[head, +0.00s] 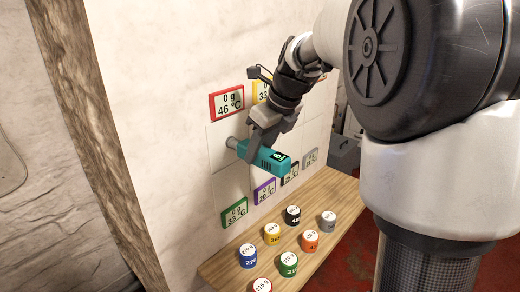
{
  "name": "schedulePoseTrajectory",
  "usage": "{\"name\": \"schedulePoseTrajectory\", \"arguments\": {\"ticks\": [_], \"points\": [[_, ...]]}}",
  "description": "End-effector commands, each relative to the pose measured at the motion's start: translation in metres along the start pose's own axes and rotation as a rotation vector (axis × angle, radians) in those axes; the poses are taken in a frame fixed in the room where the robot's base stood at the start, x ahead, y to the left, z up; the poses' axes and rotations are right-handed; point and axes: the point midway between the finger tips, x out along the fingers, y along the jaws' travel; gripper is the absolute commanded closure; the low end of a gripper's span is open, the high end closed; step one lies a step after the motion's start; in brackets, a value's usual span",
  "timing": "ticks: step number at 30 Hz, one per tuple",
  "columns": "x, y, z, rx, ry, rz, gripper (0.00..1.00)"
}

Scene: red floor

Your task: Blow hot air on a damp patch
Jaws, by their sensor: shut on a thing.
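My gripper (262,140) is shut on a teal hot-air tool (268,158) and holds it in front of the wall, above the bench. The tool's grey nozzle (232,143) points left toward a pale square panel (217,158) on the wall, and I cannot tell the exact gap. A red-framed display (227,103) above this panel reads 0 g and 46 °C. A yellow-framed display (261,91) is partly hidden by my arm. A green-framed display (235,213) and a purple-framed one (265,191) hang lower. No damp mark is clear on the panels.
A wooden bench (222,270) runs along the wall below. Several labelled round weights stand on it, among them a blue one (248,257), a yellow one (272,234) and an orange one (310,242). A wooden post (95,130) stands at left. Red floor (340,265) shows at right.

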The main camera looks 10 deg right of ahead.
Motion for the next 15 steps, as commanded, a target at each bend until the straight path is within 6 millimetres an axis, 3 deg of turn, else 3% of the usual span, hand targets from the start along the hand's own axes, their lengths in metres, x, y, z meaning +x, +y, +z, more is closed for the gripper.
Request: {"name": "schedulePoseTrajectory", "arguments": {"ticks": [8, 15], "points": [[-0.003, 0.001, 0.002, -0.002, -0.012, -0.004, 0.85], [-0.013, 0.000, -0.024, -0.001, -0.007, -0.003, 0.85]]}}
